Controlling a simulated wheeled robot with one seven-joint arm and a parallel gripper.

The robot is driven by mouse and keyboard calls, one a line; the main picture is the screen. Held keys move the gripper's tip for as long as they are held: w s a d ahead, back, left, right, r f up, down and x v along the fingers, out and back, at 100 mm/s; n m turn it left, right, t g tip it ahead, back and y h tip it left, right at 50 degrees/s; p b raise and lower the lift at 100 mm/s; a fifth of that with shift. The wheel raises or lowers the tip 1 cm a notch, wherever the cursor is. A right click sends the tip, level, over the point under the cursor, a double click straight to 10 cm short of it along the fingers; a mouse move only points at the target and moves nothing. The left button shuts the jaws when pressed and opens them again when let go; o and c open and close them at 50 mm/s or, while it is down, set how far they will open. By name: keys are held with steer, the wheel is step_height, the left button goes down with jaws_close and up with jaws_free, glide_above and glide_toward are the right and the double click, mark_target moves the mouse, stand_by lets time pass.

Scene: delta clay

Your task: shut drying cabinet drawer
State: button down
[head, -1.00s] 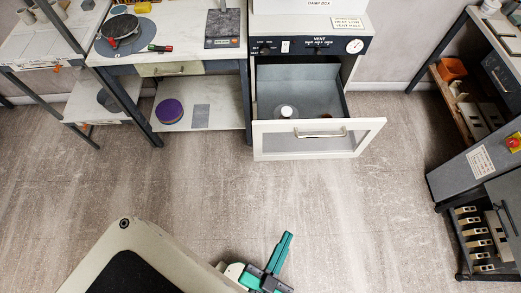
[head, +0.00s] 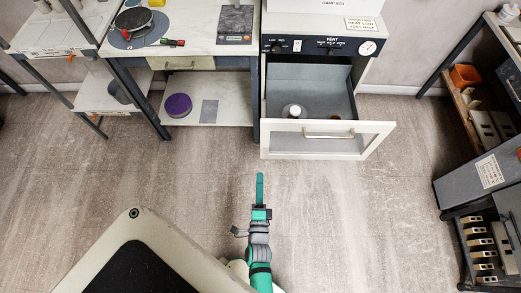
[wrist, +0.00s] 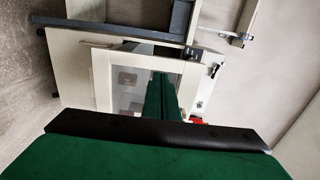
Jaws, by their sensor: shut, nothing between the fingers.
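The drying cabinet (head: 316,45) stands at the back, with a dark panel of switches and a dial. Its drawer is pulled well out, and the white-framed drawer front (head: 285,148) with a metal bar handle (head: 328,135) faces me. Inside the drawer are a small white-topped jar (head: 294,111) and a brown item partly hidden behind the front. My gripper (head: 260,176) is shut and empty, pointing at the drawer front, just short of its left part in the picture. In the wrist view the green fingers (wrist: 160,98) are together, with the drawer front's frame (wrist: 101,80) beyond them.
A workbench (head: 185,48) with a lower shelf (head: 225,112) stands left of the cabinet. A grey cabinet (head: 480,168) and shelving are at the right. The floor (head: 370,215) before the drawer is clear.

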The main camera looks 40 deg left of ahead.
steer(key=x, duration=1.4)
steer(key=shift+a, duration=0.15)
